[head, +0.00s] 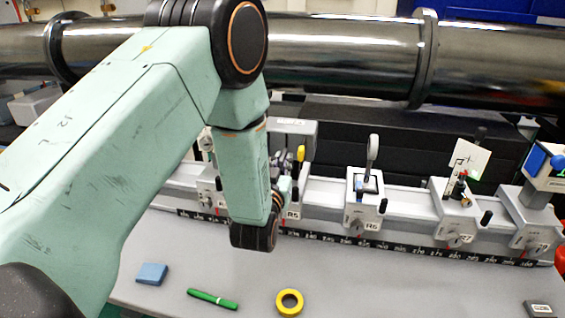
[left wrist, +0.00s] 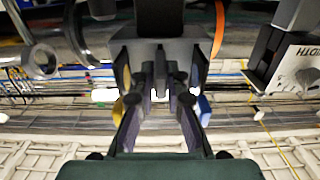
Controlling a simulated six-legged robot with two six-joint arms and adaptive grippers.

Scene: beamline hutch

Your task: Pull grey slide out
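My left arm reaches in from the left in the head view and hangs down in front of the R5 carrier on the rail. My left gripper (head: 286,170) is small and partly hidden there by my wrist. A grey block (head: 299,135) with a white label stands just behind it; whether this is the grey slide is unclear. In the left wrist view, the two fingers of my left gripper (left wrist: 160,92) stand apart, with light showing between them. A dark grey body (left wrist: 160,50) lies at and beyond their tips. I cannot tell whether they touch it. My right gripper is out of view.
The rail carries carriers R6 (head: 363,207), R7 (head: 456,220) and another at far right. A steel pipe (head: 340,50) runs behind. On the grey bench lie a blue pad (head: 152,274), a green pen (head: 212,299) and a yellow tape roll (head: 289,302). The bench's right part is mostly clear.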

